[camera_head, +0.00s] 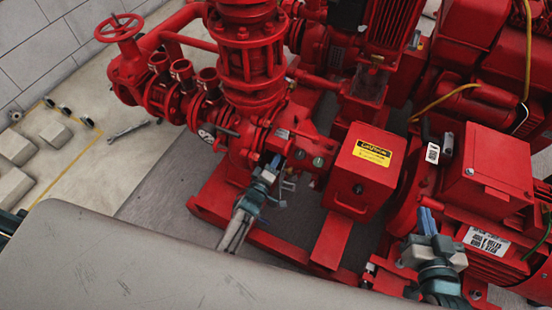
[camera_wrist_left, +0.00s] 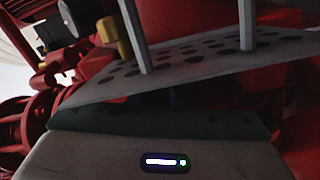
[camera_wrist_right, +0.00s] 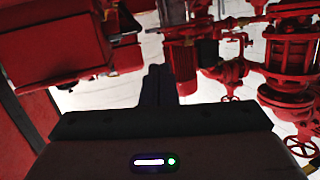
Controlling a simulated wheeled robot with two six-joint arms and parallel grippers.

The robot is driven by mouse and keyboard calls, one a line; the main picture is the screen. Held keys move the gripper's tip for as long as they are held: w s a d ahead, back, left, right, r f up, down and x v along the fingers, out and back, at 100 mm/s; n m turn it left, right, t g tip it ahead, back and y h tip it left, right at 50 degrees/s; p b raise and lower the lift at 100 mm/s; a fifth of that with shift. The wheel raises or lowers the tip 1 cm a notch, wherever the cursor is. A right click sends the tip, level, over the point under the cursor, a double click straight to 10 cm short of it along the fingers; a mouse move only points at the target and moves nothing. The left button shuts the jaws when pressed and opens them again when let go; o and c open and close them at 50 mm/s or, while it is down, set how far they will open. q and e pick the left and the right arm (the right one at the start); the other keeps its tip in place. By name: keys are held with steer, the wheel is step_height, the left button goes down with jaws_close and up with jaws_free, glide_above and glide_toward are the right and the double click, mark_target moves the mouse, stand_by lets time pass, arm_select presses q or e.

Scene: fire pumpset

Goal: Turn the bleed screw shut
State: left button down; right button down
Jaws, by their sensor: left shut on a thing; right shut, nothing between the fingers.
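My left gripper (camera_head: 275,163) is shut at the front of the red pump, beside the pipework. It grips a small part, which I take to be the bleed screw; the fingers hide it in the head view. In the left wrist view a grey perforated plate with two upright posts (camera_wrist_left: 190,62) covers the fingertips, so the grip is hidden there too. My right gripper (camera_head: 427,220) is shut and empty, in front of the red motor at the right. Its closed dark fingers (camera_wrist_right: 164,86) show in the right wrist view, apart from the pump.
A red box with a yellow label (camera_head: 364,170) stands between my grippers. A red handwheel (camera_head: 118,29) and pipes are at the upper left. A wrench (camera_head: 130,130) lies on the floor, near pale blocks (camera_head: 55,134). A yellow cable (camera_head: 440,103) crosses the right side.

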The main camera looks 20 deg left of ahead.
steer(key=shift+s+f, duration=0.1)
steer(key=shift+f, duration=0.2)
arm_select(q)
steer(key=c, duration=1.6)
jaws_free()
